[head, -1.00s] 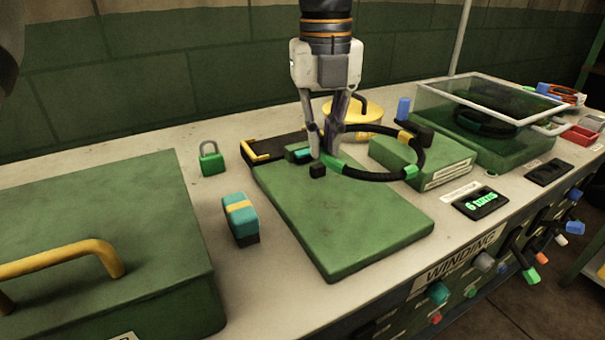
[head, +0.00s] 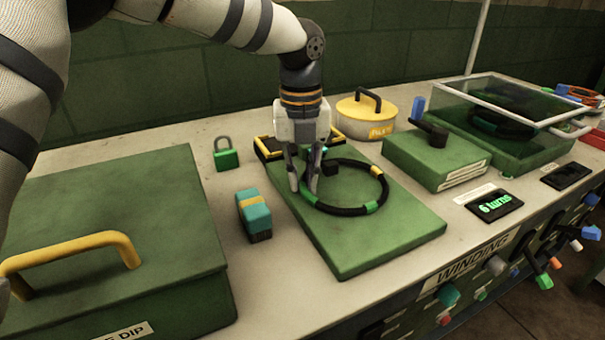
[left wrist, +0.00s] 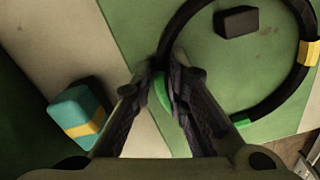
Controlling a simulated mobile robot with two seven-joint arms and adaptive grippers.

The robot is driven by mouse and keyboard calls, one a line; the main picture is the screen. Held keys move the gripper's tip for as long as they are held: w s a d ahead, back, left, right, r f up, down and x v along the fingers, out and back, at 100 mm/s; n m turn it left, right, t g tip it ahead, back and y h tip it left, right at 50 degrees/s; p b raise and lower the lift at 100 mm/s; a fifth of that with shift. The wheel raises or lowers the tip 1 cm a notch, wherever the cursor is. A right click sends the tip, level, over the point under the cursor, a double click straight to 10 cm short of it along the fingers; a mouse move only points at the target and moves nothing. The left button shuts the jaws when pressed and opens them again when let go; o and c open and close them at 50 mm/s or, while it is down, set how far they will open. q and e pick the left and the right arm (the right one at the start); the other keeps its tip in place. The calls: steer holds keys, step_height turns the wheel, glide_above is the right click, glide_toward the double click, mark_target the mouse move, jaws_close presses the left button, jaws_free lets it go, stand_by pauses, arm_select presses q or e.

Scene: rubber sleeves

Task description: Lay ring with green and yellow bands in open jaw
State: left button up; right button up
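The black ring (head: 351,211) with green and yellow bands lies on the flat green board (head: 385,246). It encircles a small black block (head: 331,168), which shows inside the ring in the left wrist view (left wrist: 236,22). My left gripper (head: 304,190) is low at the ring's left side, fingers apart. In the left wrist view a green band (left wrist: 162,91) sits between the fingers, close to the right one. A black fixture with yellow edges (head: 267,149) is at the board's back edge, partly hidden by my gripper; I cannot tell if it is the jaw. My right gripper is out of view.
A teal and yellow block (head: 254,214) and a green padlock (head: 226,155) stand left of the board. A large green box (head: 110,215) with a yellow handle is farther left. A yellow tin (head: 366,118), green block (head: 437,160) and clear-lidded case (head: 520,140) stand behind and right.

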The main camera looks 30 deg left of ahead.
arm_select(q)
steer(key=shift+o, duration=0.5)
steer(key=shift+r, duration=0.1)
step_height(320, 180, up, 12)
